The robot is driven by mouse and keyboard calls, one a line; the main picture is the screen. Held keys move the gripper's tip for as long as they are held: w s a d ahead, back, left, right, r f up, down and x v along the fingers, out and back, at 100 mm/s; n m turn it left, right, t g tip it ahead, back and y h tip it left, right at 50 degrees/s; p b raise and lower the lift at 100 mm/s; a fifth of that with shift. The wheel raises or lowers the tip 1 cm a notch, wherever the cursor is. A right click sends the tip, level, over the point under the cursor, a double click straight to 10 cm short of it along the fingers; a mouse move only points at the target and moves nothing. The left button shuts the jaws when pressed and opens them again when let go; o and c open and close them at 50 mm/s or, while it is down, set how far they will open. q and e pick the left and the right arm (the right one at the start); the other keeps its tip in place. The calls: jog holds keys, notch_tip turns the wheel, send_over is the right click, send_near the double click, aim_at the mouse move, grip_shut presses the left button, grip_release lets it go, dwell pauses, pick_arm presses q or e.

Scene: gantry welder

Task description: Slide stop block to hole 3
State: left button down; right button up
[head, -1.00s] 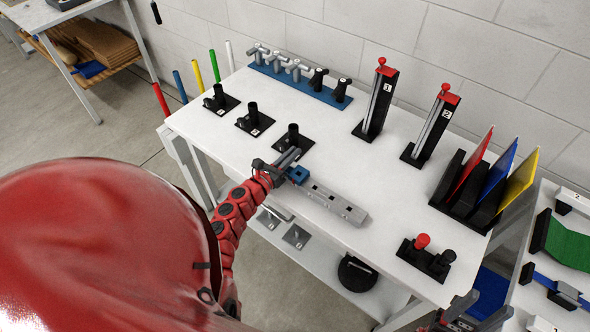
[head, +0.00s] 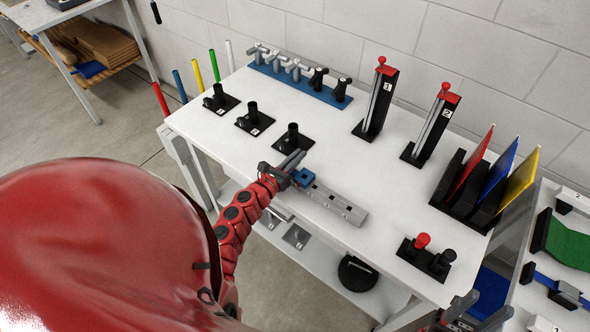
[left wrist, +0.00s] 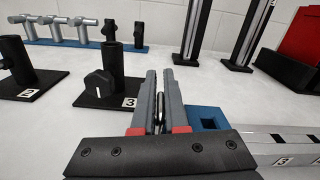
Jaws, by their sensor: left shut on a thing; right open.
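The blue stop block (head: 304,178) sits on the left part of a grey rail (head: 340,206) near the table's front edge. In the left wrist view the block (left wrist: 208,118) shows just right of my fingers, with a square opening in its top. My left gripper (head: 293,160) is at the block's left side. My right gripper (head: 488,302) is open and empty at the lower right.
Black fixtures (head: 293,138) stand just behind the left gripper. A blue rack of handles (head: 300,84), two tall black posts (head: 378,100), a coloured panel holder (head: 485,190) and a red-and-black knob unit (head: 426,256) stand farther off.

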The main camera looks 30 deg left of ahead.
pick_arm(q)
jog(key=shift+s+d+b, duration=0.2)
jog(key=shift+d+b, duration=0.2)
jog(key=shift+d, duration=2.1)
jog(key=shift+s+d+b, duration=0.15)
jog(key=shift+d+b, duration=0.2)
jog(key=shift+d, duration=2.15)
jog(key=shift+c, duration=2.4)
grip_release()
jog(key=shift+s, duration=0.15)
